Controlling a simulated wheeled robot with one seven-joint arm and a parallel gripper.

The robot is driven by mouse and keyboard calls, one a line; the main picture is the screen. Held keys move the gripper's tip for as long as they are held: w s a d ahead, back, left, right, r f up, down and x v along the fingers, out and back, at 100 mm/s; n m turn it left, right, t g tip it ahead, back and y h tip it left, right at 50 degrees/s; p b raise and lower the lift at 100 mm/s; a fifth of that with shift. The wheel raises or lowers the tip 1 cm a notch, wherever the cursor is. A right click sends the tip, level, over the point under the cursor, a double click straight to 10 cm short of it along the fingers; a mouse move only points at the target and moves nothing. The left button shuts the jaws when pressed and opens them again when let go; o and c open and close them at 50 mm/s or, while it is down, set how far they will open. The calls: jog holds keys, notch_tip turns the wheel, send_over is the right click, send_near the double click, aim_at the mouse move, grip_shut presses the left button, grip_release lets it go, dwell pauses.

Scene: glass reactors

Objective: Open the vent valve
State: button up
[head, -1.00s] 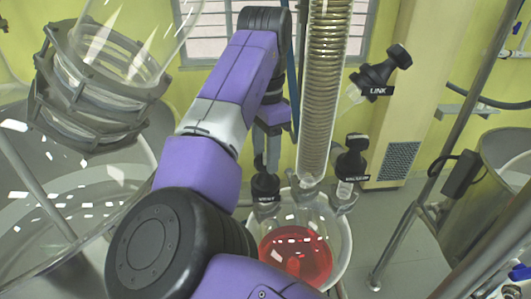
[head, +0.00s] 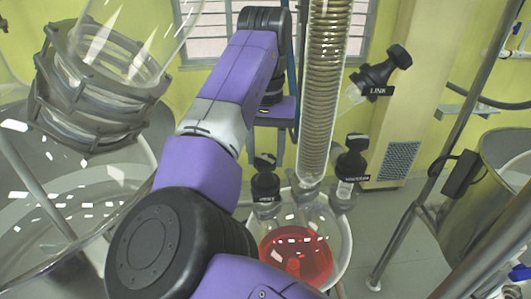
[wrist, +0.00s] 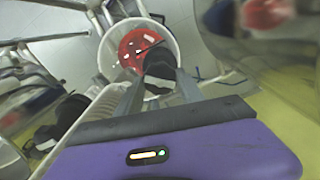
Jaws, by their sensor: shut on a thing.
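The vent valve (head: 265,186) is a black valve with a small label on the left neck of a glass flask (head: 295,222) holding red liquid. In the head view, my gripper (head: 266,156) points down from above, with its fingers on either side of the valve's black handle. In the wrist view, the black valve (wrist: 160,66) lies between the two fingers of my gripper (wrist: 160,84), above the red liquid. My gripper is shut on the valve handle. The inside of the valve is hidden.
A glass coil condenser (head: 323,90) rises close to the right of my gripper. A black valve labelled vacuum (head: 350,165) stands on the flask's right neck, and the LINK valve (head: 379,75) is higher up. A large glass vessel (head: 100,75) is at the left.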

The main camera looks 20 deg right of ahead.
aim_at(264, 159)
jog(key=shift+r+n, duration=0.1)
jog(key=shift+n, duration=1.2)
jog(key=o, duration=1.4)
jog(key=shift+r+b, duration=0.45)
jog(key=shift+r, duration=3.4)
jog(key=shift+a, duration=0.15)
